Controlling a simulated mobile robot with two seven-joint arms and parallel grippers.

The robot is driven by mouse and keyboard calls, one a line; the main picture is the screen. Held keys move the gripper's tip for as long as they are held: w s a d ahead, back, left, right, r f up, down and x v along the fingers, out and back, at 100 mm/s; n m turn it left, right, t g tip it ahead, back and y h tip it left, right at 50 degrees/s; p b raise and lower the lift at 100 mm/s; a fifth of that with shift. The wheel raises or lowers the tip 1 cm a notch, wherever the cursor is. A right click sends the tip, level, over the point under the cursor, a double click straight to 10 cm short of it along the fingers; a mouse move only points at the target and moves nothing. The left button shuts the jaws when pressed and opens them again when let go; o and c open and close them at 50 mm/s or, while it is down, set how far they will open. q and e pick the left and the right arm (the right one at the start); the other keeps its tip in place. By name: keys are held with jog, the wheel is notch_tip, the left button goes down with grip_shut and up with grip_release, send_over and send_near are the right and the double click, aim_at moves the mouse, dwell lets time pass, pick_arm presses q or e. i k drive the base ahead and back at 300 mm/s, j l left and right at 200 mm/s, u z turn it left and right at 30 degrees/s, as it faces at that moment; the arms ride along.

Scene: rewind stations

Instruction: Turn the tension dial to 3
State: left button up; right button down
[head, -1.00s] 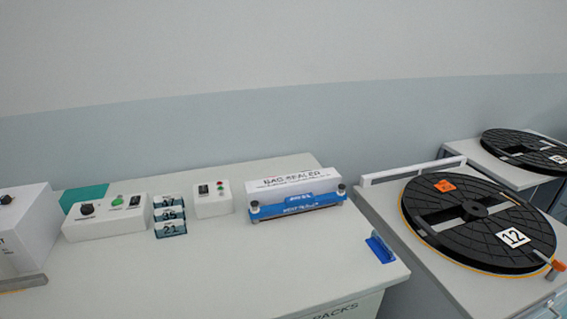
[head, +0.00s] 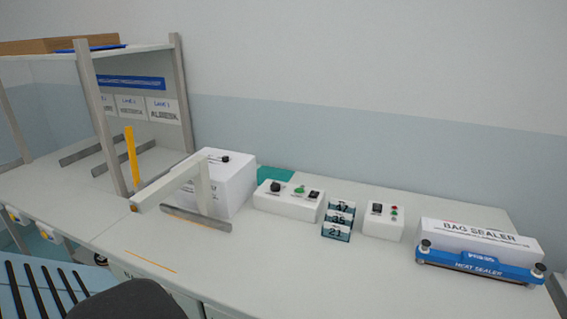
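A small black dial (head: 276,186) sits on top of a low white control box (head: 290,205) on the bench, beside a green button (head: 299,190) and a black switch. Another small black knob (head: 225,159) shows on the larger white box (head: 222,183) to its left. The lettering and scale marks are too small to read, so I cannot tell which knob is the tension dial or where it points. Neither of my grippers is in view.
Numbered tiles (head: 338,220), a second small control box (head: 384,221) and a blue and white bag sealer (head: 480,262) stand to the right. A metal-framed shelf (head: 180,95) stands at the left. The bench front (head: 330,275) is clear.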

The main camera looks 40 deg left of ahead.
aim_at(275, 187)
jog(key=u, duration=1.8)
